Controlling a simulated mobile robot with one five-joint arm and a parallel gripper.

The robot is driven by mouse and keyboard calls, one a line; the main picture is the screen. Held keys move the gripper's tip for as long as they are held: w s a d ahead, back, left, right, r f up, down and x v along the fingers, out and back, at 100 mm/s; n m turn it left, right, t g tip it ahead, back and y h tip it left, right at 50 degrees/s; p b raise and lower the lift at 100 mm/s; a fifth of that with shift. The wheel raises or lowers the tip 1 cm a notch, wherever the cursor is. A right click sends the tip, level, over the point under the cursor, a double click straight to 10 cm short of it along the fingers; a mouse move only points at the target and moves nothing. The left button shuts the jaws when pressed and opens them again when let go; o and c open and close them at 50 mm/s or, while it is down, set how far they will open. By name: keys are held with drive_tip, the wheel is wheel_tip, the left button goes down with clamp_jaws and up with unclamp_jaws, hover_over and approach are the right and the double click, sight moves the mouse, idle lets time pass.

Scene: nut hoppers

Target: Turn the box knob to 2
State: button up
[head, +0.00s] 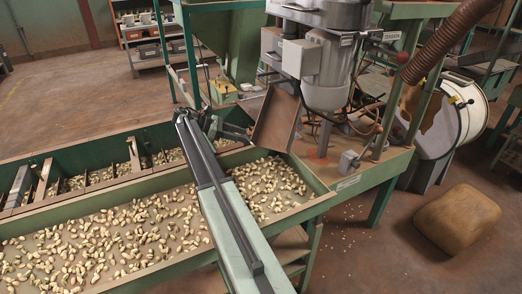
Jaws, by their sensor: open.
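My arm reaches from the bottom middle over the green trough. At its far end is my gripper (212,124), dark and small in the picture, with its jaws open, by the trough's back edge and left of a tilted brown chute. A pale grey box (301,58) is mounted on the front of the grey motor housing, above and to the right of my gripper and apart from it. A smaller grey box (348,161) sits on the green machine bench at right. I cannot make out a knob or any number marks on either box.
The long green trough (168,263) holds many pale nuts. The brown chute (275,118) slants down beside my gripper. Green posts, a brown hose (445,45) and a white drum (466,112) stand at right. A brown sack (458,219) lies on the floor. Floor is free at back left.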

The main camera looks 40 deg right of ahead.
drive_tip(key=b+x, duration=0.2)
drive_tip(key=x, duration=0.5)
drive_tip(key=shift+f+b, duration=0.15)
drive_tip(key=shift+b, duration=0.25)
drive_tip(key=shift+s+d, duration=0.2)
drive_tip(key=shift+d, duration=0.1)
clamp_jaws()
